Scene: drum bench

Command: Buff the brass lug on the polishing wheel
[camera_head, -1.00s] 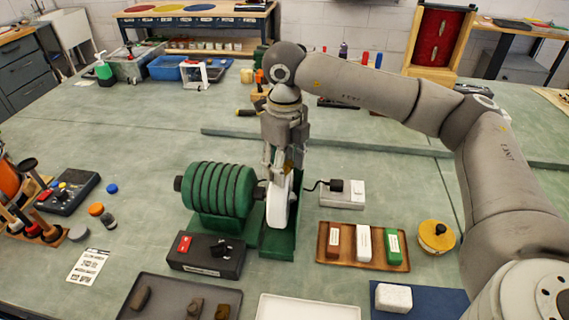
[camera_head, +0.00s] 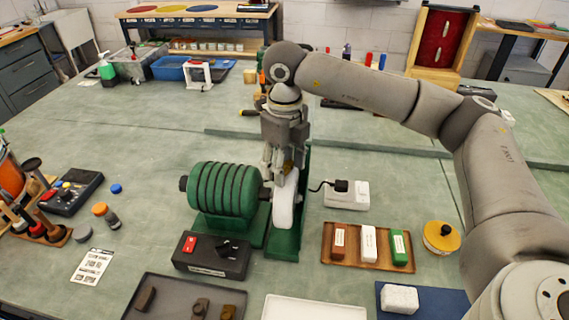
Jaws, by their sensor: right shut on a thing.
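The polishing wheel (camera_head: 284,209), white, stands on edge at the right of the ribbed green motor (camera_head: 223,190) on a green base. My right gripper (camera_head: 284,168) points down just above the wheel. It is shut on the brass lug (camera_head: 288,166), a small golden piece mostly hidden between the fingers. The lug is at the wheel's upper edge; I cannot tell whether they touch. A dark control box (camera_head: 212,255) with a red switch and a black knob sits in front of the motor. My left gripper is not in view.
A wooden tray (camera_head: 368,264) with brown, white and green bars lies right of the wheel, beside a yellow round tin (camera_head: 441,236). A dark tray (camera_head: 180,300) with several lumps and a white tray (camera_head: 313,309) lie in front. A grey power box (camera_head: 346,195) stands behind.

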